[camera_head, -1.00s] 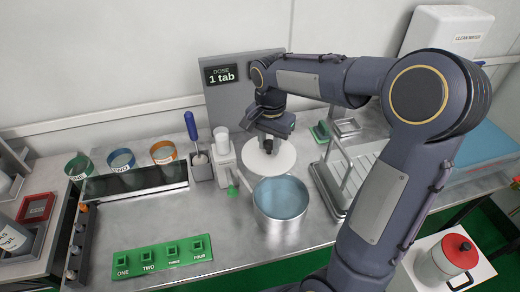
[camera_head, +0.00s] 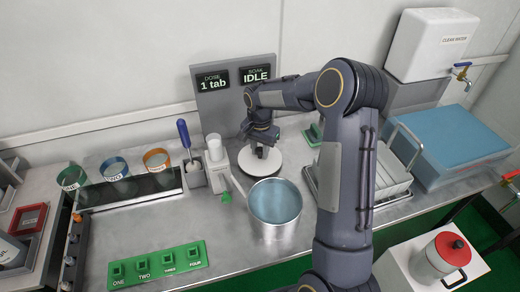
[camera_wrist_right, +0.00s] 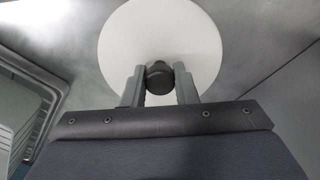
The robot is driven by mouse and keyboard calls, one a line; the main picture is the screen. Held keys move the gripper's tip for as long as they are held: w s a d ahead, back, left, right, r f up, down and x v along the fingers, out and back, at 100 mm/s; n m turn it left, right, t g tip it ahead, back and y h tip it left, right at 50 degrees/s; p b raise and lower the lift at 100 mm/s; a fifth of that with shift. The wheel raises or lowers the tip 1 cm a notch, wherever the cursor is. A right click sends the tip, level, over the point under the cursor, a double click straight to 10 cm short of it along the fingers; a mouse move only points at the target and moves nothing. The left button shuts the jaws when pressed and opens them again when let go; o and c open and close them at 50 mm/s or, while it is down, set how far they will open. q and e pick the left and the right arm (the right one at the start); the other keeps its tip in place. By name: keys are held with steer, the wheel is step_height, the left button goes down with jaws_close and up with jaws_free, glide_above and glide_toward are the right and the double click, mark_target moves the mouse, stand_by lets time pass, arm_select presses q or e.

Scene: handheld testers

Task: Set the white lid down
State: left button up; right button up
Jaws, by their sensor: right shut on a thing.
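The white lid (camera_head: 259,162) is a round disc with a dark knob. It is low over or on the metal counter, behind the pot; I cannot tell whether it touches the counter. My right gripper (camera_head: 262,148) is above it, shut on the knob. In the right wrist view the lid (camera_wrist_right: 150,35) fills the top middle, and the fingers of my right gripper (camera_wrist_right: 160,82) clasp the dark knob (camera_wrist_right: 159,73) from both sides. The silver pot (camera_head: 275,208) of bluish water stands uncovered in front of the lid. My left gripper is not in view.
A grey panel (camera_head: 228,105) reading "1 tab" and "IDLE" stands behind the lid. A white device (camera_head: 215,155) is to its left, a rack (camera_head: 393,172) to its right. A green numbered strip (camera_head: 157,265) lies front left. Bare counter (camera_head: 160,220) shows at left centre.

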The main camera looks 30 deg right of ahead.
steer(key=shift+f, duration=0.2)
steer(key=o, duration=1)
